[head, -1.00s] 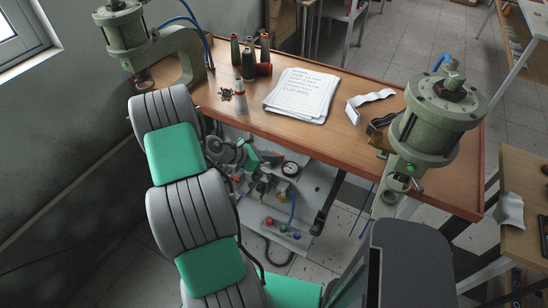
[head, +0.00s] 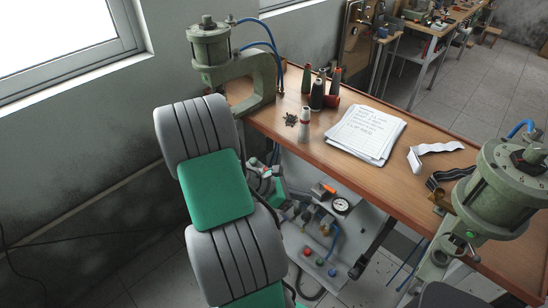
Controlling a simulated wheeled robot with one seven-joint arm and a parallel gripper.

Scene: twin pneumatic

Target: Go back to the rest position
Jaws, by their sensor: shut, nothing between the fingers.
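My arm, grey with green covers, rises from the bottom of the head view and bends over at the left of the table. Its far end comes down behind the elbow, where my gripper (head: 275,192) shows small and partly hidden, in front of the table's side and left of the valve panel. The fingers are hard to make out; they are shut and hold nothing. My gripper is apart from the things on the table.
The wooden table (head: 395,160) bears a left press (head: 212,50), a right press (head: 500,195), thread spools (head: 318,92) and papers (head: 366,132). Below it is a panel with a gauge (head: 341,206). Wall and window stand at left.

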